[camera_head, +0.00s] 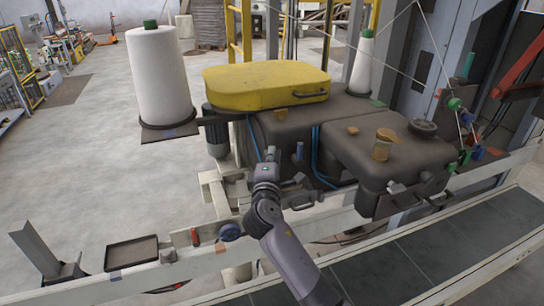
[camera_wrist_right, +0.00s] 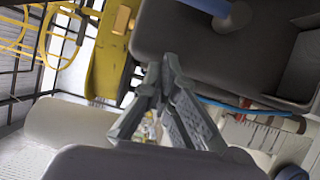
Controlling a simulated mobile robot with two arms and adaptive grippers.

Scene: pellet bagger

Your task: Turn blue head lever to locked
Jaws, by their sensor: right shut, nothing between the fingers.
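The sewing head is a dark brown-grey housing (camera_head: 350,108) with a yellow cover (camera_head: 265,85) at its left. A small upright blue lever (camera_head: 300,151) is on its front face, just right of my right gripper (camera_head: 271,153). In the right wrist view a blue rod (camera_wrist_right: 204,6) on a round pivot, apparently this lever, is at the top edge, partly cut off. My right gripper also shows in the right wrist view (camera_wrist_right: 168,62); its fingers are shut and empty, apart from the rod in the picture. Whether they touch the housing I cannot tell. My left gripper is not in view.
A white thread cone (camera_head: 161,78) stands at left on a dark plate. A second cone (camera_head: 362,63) stands behind the housing. A conveyor belt (camera_head: 440,245) and pale rail run along the front. A black tray (camera_head: 131,252) sits at lower left. Blue tubing (camera_head: 317,155) hangs beside the lever.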

